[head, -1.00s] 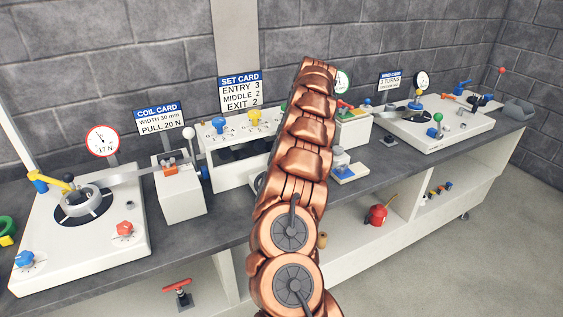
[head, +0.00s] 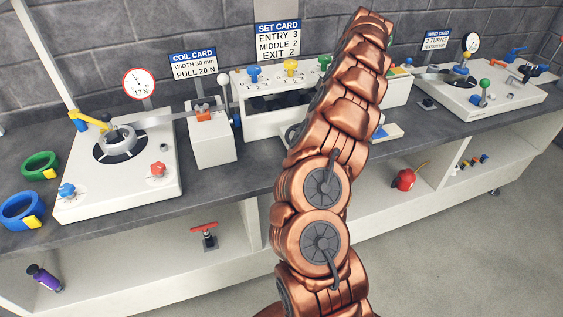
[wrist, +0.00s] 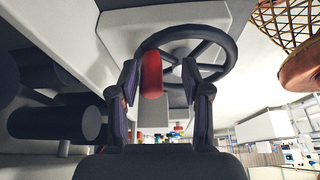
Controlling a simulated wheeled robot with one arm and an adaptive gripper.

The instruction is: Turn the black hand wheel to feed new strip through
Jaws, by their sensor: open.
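In the wrist view the black hand wheel (wrist: 217,47) fills the upper middle, with its spokes in front of a pale housing. A red handle (wrist: 152,76) stands out from the wheel toward me. My gripper (wrist: 160,80) is open, with one dark finger on each side of the red handle. I cannot tell whether either finger touches it. In the head view my copper arm hides the gripper and most of the wheel; a dark curved edge (head: 291,136) left of the arm may be its rim.
Dark rollers (wrist: 75,122) lie left of my gripper in the wrist view. In the head view, the white roller housing (head: 245,123) stands behind my arm, with the strip guide block (head: 213,147) and coil unit (head: 85,205) to its left. The floor at right is clear.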

